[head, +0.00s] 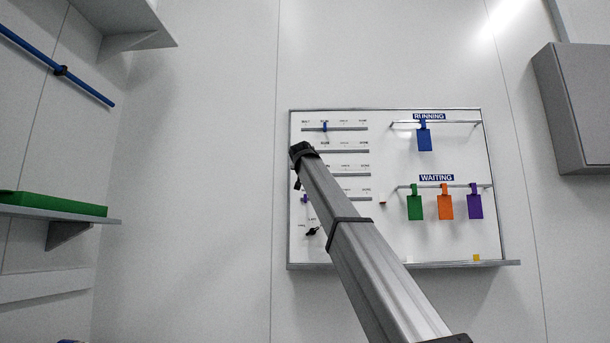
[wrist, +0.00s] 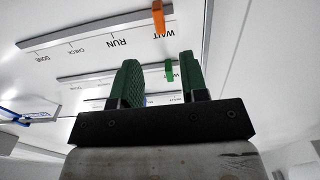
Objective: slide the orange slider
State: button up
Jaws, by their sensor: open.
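The orange slider (wrist: 159,18) shows in the wrist view as a small upright tab on a dark rail, at the end marked WAIT. My gripper (wrist: 161,72) is open, its two dark green fingers apart with nothing held. The orange slider lies beyond the fingertips, at the top of the wrist view, apart from them. In the head view, my arm reaches to the left part of the white board (head: 390,240) and hides the orange slider.
A green slider (wrist: 169,70) on the neighbouring rail shows between my fingers. In the head view, a blue slider (head: 325,127) is on the top rail and a purple slider (head: 305,198) on a lower one. Blue, green, orange and purple tags hang at the board's right.

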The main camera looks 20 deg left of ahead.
jog(key=x, duration=1)
jog(key=shift+w, duration=0.2)
